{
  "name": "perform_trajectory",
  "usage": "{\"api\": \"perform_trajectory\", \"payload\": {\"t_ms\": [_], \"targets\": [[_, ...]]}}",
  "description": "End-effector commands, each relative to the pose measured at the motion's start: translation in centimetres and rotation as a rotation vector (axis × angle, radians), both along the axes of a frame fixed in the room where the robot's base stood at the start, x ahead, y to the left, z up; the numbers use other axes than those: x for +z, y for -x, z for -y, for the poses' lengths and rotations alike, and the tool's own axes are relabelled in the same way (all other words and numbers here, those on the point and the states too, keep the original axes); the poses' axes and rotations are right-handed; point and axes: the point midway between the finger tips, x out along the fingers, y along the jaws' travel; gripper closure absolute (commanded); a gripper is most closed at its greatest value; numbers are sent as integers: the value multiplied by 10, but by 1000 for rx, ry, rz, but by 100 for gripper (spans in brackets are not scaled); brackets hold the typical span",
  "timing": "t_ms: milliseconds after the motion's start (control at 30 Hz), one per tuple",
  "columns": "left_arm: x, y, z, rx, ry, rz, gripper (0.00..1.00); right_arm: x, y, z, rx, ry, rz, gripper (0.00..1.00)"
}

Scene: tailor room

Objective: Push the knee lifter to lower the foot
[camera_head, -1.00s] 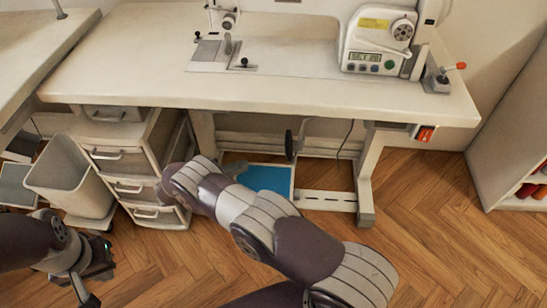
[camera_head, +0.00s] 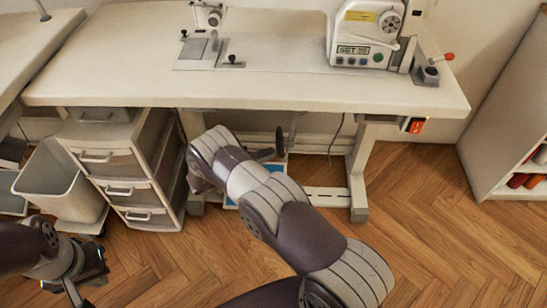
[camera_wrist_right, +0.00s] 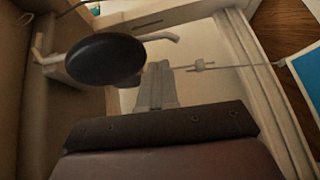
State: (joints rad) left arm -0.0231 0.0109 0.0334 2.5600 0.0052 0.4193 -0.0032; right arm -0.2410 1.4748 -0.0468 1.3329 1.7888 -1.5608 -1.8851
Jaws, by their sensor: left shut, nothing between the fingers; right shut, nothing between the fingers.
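The knee lifter (camera_head: 279,140) is a dark oval pad hanging under the sewing table. In the right wrist view its black pad (camera_wrist_right: 105,60) is large and close, up and left of the fingers. My right gripper (camera_wrist_right: 158,85) is shut and empty, beside the pad; I cannot tell whether they touch. In the head view my right forearm hides most of that gripper. The sewing machine's needle end (camera_head: 210,16) is at the top; its foot is too small to judge. My left gripper (camera_head: 78,292) is shut and empty at the lower left, away from the table.
The white sewing table (camera_head: 250,88) spans above my right arm. A drawer unit (camera_head: 130,165) and a grey bin (camera_head: 58,182) stand at the left. A blue pedal (camera_wrist_right: 308,70) lies below the table. The table leg (camera_head: 362,170) bounds the right; floor beyond is clear.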

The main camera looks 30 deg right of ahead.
Motion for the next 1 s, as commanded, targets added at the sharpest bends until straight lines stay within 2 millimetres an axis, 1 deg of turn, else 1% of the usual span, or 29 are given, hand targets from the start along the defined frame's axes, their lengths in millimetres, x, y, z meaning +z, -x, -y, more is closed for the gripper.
{"api": "perform_trajectory", "payload": {"t_ms": [100, 200, 567, 633, 733, 800, 833, 900, 1000], "targets": [[-1, 0, 0, 0, 0, 0, 100, -1, 10, 11, -1, 1, 0, 100], [-2, 0, 0, 0, 0, 0, 100, -2, 15, 16, 0, 0, 1, 100], [-2, 0, 0, 0, 0, 0, 100, -2, 17, 17, 0, 0, 1, 100], [-5, 0, 0, 0, 0, 0, 100, -5, 19, 20, -1, 13, -8, 100], [-15, 0, 0, 0, 0, 0, 100, -16, 27, 34, -4, 82, -51, 100], [-23, 0, 0, 0, 0, 0, 100, -21, 36, 48, -4, 154, -97, 100], [-23, 0, 0, 0, 0, 0, 100, -21, 39, 54, -3, 177, -111, 100], [-14, 0, 0, 0, 0, -1, 100, -16, 47, 66, -3, 188, -115, 100], [-10, 0, 0, 0, 0, 1, 100, -18, 55, 80, -2, 186, -114, 100]]}}
